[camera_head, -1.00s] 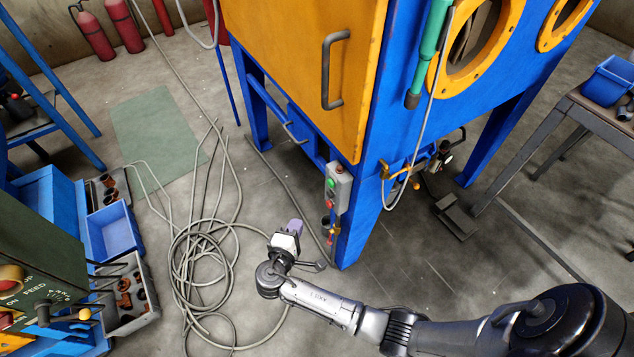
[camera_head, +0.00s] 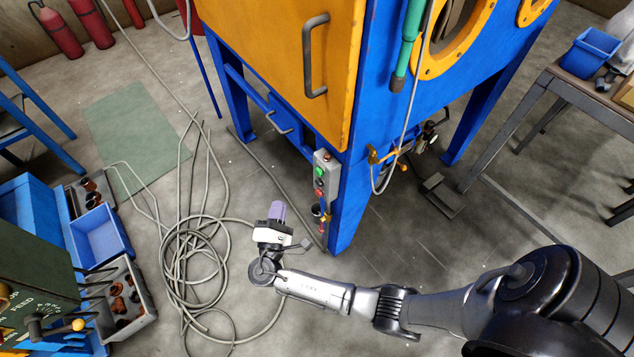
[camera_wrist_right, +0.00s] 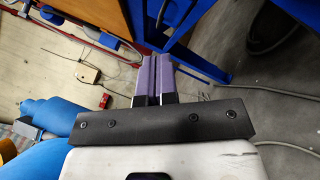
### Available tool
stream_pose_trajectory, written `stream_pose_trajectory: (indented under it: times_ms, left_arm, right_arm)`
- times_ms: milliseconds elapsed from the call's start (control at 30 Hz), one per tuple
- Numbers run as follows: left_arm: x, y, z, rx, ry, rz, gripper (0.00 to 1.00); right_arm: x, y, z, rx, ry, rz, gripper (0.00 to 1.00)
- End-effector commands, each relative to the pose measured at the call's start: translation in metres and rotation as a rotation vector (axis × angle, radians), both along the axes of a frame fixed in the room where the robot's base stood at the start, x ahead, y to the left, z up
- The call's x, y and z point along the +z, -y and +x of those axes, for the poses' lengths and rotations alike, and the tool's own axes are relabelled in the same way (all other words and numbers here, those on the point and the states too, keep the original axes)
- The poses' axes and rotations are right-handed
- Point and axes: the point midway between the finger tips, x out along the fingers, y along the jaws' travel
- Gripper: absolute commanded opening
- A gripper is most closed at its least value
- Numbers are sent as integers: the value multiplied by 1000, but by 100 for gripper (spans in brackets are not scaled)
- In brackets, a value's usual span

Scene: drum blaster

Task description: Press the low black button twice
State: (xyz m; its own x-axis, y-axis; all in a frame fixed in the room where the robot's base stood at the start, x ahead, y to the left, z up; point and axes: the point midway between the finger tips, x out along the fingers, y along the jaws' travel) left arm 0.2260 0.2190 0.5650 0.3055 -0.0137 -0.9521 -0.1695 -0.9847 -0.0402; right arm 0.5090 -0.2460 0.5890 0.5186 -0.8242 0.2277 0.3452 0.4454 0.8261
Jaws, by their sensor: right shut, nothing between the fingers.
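A grey control box (camera_head: 326,174) is mounted on the front corner leg of the blue and orange cabinet (camera_head: 365,120). It carries a green button and red buttons; a dark spot between them is too small to identify surely as the black button. A dark round piece (camera_head: 317,210) sits just below the box. My right gripper (camera_head: 278,208), with purple fingers, is to the left of and below the box in the head view, apart from it. Its fingers (camera_wrist_right: 155,72) are shut together and empty in the wrist view. My left gripper is not in view.
Grey hose coils (camera_head: 195,260) lie on the floor left of my right gripper. A blue bin (camera_head: 100,235) and a grey tray (camera_head: 125,300) stand at the left. A table (camera_head: 565,85) stands at the right. Floor between the cabinet and my arm is clear.

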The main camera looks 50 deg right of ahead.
Motion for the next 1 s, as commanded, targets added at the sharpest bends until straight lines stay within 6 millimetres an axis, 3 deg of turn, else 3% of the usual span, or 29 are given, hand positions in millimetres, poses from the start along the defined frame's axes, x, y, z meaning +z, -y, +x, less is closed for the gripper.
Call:
stream_pose_trajectory:
  times_ms: [167,700,1000]
  left_arm:
    - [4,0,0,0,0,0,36]
    - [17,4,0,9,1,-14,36]
    - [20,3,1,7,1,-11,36]
  right_arm:
    - [1,10,-2,-1,0,-1,0]
    - [1,69,-15,0,0,0,0]
    - [0,84,-18,0,0,0,0]
